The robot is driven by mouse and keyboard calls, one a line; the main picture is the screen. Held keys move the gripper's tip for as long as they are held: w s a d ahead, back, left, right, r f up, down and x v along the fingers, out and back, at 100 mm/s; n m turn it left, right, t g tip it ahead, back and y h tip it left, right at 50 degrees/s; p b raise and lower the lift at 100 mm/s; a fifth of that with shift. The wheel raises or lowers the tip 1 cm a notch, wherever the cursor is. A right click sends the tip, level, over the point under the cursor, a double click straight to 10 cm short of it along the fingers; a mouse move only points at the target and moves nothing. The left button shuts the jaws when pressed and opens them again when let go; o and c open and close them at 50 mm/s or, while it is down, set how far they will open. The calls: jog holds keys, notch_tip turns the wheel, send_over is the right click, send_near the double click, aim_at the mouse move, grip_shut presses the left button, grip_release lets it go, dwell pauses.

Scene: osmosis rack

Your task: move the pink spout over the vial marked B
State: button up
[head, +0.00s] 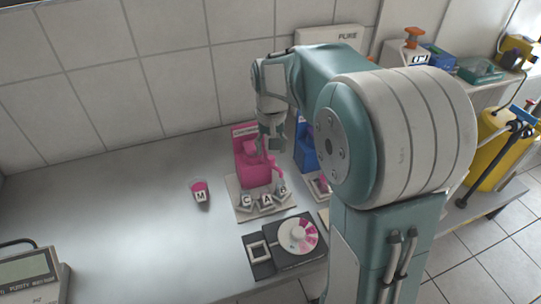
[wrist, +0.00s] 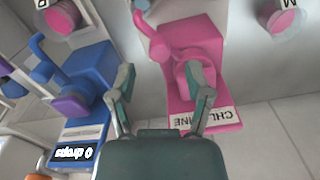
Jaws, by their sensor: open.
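The pink dispenser (head: 250,170) stands at the back of the bench, with its pink spout (head: 277,168) reaching forward above the vials. The vials marked C (head: 247,201), A (head: 266,199) and B (head: 282,192) stand in an arc in front of it. The spout's end looks near A and B; I cannot tell which it is over. My gripper (head: 268,150) is at the dispenser. I cannot tell contact.
A blue dispenser (wrist: 80,85) with a purple part stands close beside the pink one. A pink-filled vial marked M (head: 200,192) stands to the left. A dark device with a dial (head: 297,235) lies in front. The bench's left side is clear; a balance (head: 30,275) sits front left.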

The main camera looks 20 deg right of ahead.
aim_at(271, 157)
notch_tip(271, 157, up, 8)
jog(key=shift+r, duration=0.1)
dwell(0.4)
jog(key=s+a+n+t, duration=0.1)
jog(key=s+t, duration=0.1)
jog(key=s, duration=0.9)
jog(key=s+a+f+n+t, duration=0.1)
jog(key=s+a+t, duration=0.1)
jog(key=s, duration=0.9)
jog(key=shift+a+f+t, duration=0.2)
jog(key=shift+f+t, duration=0.05)
jog(key=shift+t, duration=0.55)
